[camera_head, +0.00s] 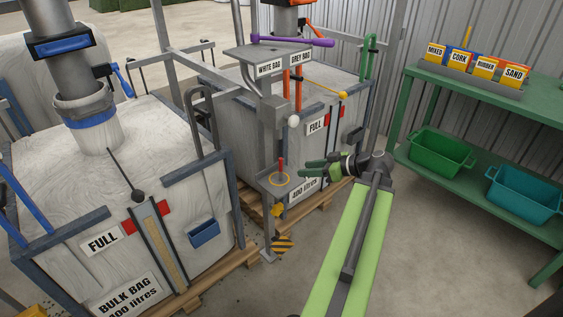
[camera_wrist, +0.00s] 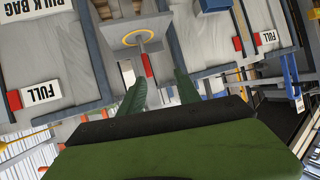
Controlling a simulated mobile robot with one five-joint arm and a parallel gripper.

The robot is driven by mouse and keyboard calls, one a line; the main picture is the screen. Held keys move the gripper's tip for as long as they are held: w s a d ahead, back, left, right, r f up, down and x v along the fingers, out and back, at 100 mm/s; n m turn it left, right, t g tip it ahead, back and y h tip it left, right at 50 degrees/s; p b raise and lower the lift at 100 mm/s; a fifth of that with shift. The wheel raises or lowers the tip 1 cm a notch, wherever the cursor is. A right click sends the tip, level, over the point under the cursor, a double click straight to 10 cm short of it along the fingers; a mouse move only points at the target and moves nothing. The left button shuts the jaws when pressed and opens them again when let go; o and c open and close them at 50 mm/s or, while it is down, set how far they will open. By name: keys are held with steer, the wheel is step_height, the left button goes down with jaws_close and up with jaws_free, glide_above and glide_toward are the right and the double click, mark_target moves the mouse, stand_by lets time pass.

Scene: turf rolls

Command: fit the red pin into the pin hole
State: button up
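The red pin (camera_head: 281,165) stands upright on a small grey shelf (camera_head: 268,184) on the post between the two bulk bags. A yellow ring (camera_head: 280,180) surrounds its foot. My gripper (camera_head: 305,168) is to the right of the pin, apart from it, with green fingers pointing toward it. In the wrist view the fingers (camera_wrist: 162,76) are spread and empty. The pin (camera_wrist: 148,65) shows beyond their tips, nearer the left finger, with the yellow ring (camera_wrist: 138,36) behind it. I cannot tell how deep the pin sits, and no separate pin hole can be made out.
A signed bracket (camera_head: 268,58) with a purple lever (camera_head: 292,41) stands above the shelf. A bulk bag (camera_head: 90,185) is at left, another behind the post. A green bench (camera_head: 480,90) with bins is at right.

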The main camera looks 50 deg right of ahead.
step_height(320, 180, up, 2)
steer(key=s+d+t, duration=0.1)
steer(key=s+d, duration=0.2)
steer(key=b, duration=0.5)
glide_toward(281, 163)
steer(key=shift+h, duration=0.4)
steer(key=x, duration=0.5)
steer(key=shift+s+a, duration=0.1)
steer(key=shift+a, duration=0.1)
steer(key=shift+d+r+b+x, duration=0.1)
steer(key=shift+b+x, duration=0.25)
steer(key=shift+x, duration=1.1)
steer(key=shift+d+r+b+x, duration=0.15)
steer(key=shift+b+x, duration=0.15)
steer(key=shift+x, duration=1.15)
jaws_close()
